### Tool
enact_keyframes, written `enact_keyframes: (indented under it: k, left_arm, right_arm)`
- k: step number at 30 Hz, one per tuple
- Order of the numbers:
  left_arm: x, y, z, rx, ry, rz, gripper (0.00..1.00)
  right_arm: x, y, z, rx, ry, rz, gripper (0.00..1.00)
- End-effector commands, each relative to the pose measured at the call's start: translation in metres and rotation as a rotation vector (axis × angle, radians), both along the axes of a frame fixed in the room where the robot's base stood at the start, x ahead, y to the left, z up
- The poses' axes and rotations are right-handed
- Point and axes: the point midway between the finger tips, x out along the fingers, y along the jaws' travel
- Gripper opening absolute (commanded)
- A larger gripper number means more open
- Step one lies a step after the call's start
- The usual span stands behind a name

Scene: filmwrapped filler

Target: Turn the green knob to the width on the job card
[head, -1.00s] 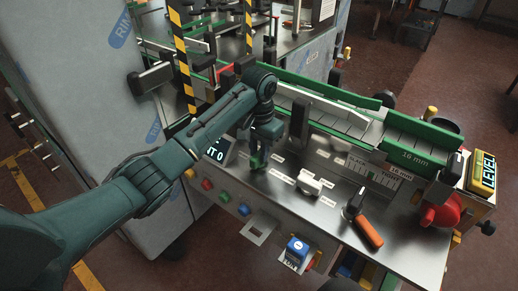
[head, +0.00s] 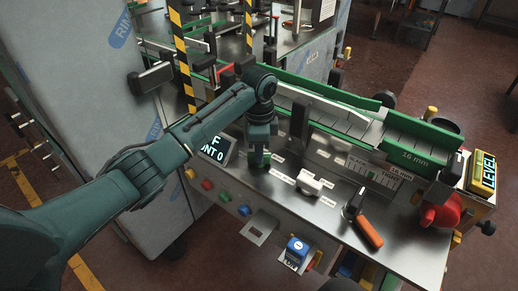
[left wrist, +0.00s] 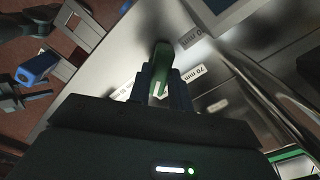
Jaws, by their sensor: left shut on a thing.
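The green knob (left wrist: 161,62) is a long handle standing on the steel panel, with small white width labels around it. One label (left wrist: 188,73) reads 70 mm; the others are hard to read. My left gripper (left wrist: 160,84) is shut on the knob, one finger on each side. In the head view my left gripper (head: 258,158) points down at the panel and mostly hides the knob. I cannot clearly make out a job card. My right gripper is not in view.
A display (head: 215,150) ending in "NT 0" stands behind my left arm. A white knob (head: 310,182), an orange-handled black lever (head: 366,228) and a red handwheel (head: 441,212) sit to the right. Green guide rails (head: 410,145) run behind; coloured buttons (head: 207,184) line the front.

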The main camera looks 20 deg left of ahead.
Motion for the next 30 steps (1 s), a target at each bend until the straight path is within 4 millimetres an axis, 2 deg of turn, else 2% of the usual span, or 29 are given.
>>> enact_keyframes:
  k: [15,21,30]
  left_arm:
    - [0.0013,0.0002,0.0019,-0.001,-0.004,-0.447,0.0]
    - [0.0011,0.0001,0.0017,-0.002,-0.003,-0.559,0.0]
    - [0.0012,0.0003,0.0015,0.0,-0.004,-0.637,0.0]
  right_arm:
    - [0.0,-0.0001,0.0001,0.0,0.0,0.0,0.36]
    - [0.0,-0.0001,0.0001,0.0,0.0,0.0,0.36]
    - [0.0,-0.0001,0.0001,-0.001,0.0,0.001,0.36]
